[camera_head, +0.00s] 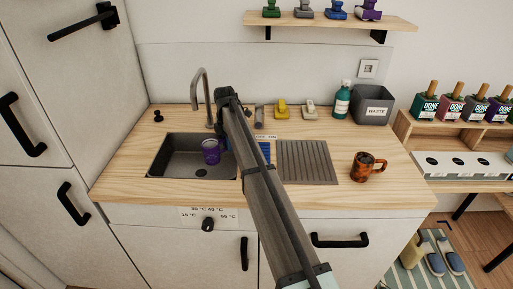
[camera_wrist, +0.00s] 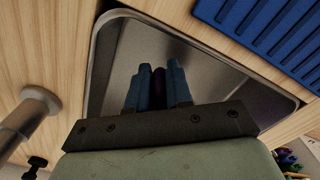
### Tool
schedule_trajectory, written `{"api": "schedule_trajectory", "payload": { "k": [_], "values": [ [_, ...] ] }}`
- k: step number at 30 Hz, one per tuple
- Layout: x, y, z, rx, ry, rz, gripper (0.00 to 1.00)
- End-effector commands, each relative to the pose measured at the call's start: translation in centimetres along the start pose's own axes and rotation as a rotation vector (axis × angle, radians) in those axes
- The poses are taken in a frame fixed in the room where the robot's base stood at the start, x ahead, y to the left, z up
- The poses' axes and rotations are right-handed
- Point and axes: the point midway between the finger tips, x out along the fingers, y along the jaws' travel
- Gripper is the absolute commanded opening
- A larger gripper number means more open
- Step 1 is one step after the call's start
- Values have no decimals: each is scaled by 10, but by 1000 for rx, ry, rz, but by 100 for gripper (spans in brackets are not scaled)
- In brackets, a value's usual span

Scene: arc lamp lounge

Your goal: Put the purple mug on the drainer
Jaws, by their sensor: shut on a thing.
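The purple mug (camera_head: 211,152) is in the dark sink basin (camera_head: 165,160), on its right side. My gripper (camera_head: 223,140) reaches down beside it, mostly hidden behind my arm. In the wrist view, the blue fingers of my gripper (camera_wrist: 158,88) are shut on a narrow purple part of the mug (camera_wrist: 159,84). I cannot tell whether the mug touches the sink floor. A grey ribbed drainer (camera_head: 307,163) lies right of the sink, and looks empty.
The tap (camera_head: 203,92) stands behind the sink. A brown mug (camera_head: 367,167) stands right of the drainer. A teal bottle (camera_head: 343,98), a grey waste bin (camera_head: 373,104) and a yellow item (camera_head: 282,108) stand along the back. A shelf (camera_head: 330,20) hangs above.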

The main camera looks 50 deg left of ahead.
Motion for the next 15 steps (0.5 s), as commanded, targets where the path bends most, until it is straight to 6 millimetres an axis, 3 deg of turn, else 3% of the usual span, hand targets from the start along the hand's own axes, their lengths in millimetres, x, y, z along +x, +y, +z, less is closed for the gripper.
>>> {"api": "schedule_trajectory", "payload": {
  "k": [5, 8, 11, 15],
  "values": [
    [-13, 6, 10, 51, 0, 2, 0],
    [-31, 11, 23, 126, 0, 4, 0],
    [-61, 14, 40, 230, -1, 7, 0],
    [-116, 10, 67, 414, -2, 12, 0]
  ]
}}
